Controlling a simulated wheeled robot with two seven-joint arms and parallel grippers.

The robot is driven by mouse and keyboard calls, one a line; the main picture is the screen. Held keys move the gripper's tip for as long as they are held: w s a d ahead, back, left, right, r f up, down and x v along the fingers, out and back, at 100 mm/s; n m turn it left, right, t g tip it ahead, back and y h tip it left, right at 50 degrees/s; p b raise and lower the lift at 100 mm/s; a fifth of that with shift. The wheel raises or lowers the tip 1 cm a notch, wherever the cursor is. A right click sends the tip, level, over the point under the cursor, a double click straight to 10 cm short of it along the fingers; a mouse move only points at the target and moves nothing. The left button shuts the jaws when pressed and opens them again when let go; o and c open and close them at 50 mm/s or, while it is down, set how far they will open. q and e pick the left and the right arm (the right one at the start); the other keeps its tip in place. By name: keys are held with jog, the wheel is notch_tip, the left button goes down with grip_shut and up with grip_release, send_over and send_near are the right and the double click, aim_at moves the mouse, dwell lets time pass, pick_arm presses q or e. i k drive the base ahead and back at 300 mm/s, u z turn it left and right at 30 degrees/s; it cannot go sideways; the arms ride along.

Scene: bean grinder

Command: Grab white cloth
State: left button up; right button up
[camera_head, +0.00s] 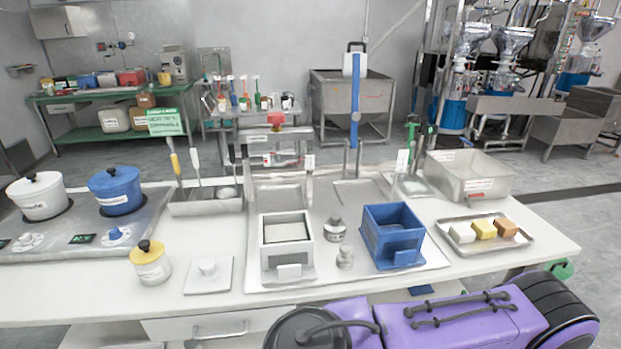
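A small white block-shaped piece (462,233), which looks like the white cloth, lies at the left end of a shallow metal tray (520,241). A yellow piece (484,229) and a brown piece (506,227) lie in a row to its right in the same tray. The tray rests on the right part of the white table (420,300). Neither of my grippers is in view, so their positions relative to the white piece do not show.
A blue open box (391,236) stands left of the tray, and a grey-white box (287,246) farther left. A metal bin (470,175) stands behind the tray. Pots, including a blue one (115,190), stand at the left. Purple-and-black bodywork crosses the table's lower right front.

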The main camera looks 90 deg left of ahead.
aim_at(286, 234)
jog(key=u, duration=2.3)
